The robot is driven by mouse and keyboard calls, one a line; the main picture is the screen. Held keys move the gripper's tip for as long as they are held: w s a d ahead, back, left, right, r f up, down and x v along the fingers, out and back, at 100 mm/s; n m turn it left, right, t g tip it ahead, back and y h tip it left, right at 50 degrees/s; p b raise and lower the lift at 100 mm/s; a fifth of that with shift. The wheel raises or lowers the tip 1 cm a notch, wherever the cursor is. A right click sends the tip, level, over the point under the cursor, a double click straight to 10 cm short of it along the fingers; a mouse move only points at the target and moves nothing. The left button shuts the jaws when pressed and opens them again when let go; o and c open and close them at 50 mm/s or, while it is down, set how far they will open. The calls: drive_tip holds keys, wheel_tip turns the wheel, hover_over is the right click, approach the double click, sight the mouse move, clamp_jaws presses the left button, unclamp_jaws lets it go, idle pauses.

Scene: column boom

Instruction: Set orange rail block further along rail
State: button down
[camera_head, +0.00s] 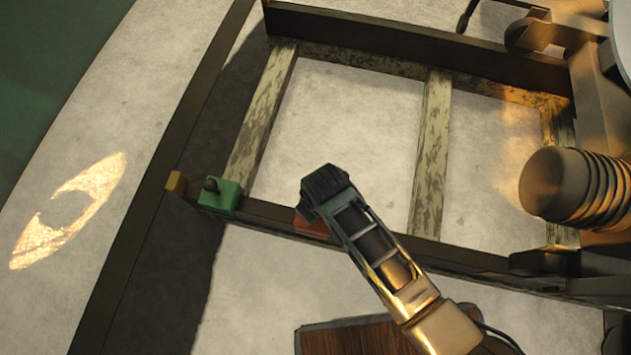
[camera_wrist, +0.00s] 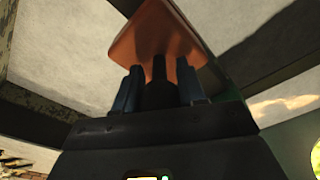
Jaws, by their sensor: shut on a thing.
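The orange rail block (camera_head: 313,229) sits at the dark rail (camera_head: 262,210), mostly hidden under my gripper (camera_head: 309,206) in the head view. In the wrist view the orange block (camera_wrist: 152,38) fills the upper middle. My gripper's two bluish fingers (camera_wrist: 158,88) are closed on the block's dark upright knob (camera_wrist: 158,72). A green block (camera_head: 219,197) with a dark knob is on the same rail to the left, with a gap between the two. A small ochre end piece (camera_head: 176,184) is at the rail's left end.
Worn slats (camera_head: 432,150) run from the rail to a dark beam (camera_head: 420,45) at the back. A ribbed cylinder (camera_head: 570,185) stands at the right. A wooden-topped piece (camera_head: 345,338) lies at the front. Pale floor shows between the slats.

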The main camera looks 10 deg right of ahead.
drive_tip(key=shift+f+b, duration=0.85)
drive_tip(key=shift+f, duration=0.65)
idle(0.5)
drive_tip(key=c, duration=1)
unclamp_jaws()
drive_tip(key=o, duration=0.4)
drive_tip(key=shift+o, duration=0.2)
drive_tip(key=shift+f, duration=0.1)
drive_tip(key=r+p, duration=0.1)
drive_tip(key=r, duration=0.1)
drive_tip(key=r+p, duration=0.1)
drive_tip(key=r, duration=0.2)
drive_tip(key=r+p, duration=0.1)
drive_tip(key=r, duration=0.2)
drive_tip(key=shift+s+d, duration=0.3)
drive_tip(key=shift+s, duration=0.1)
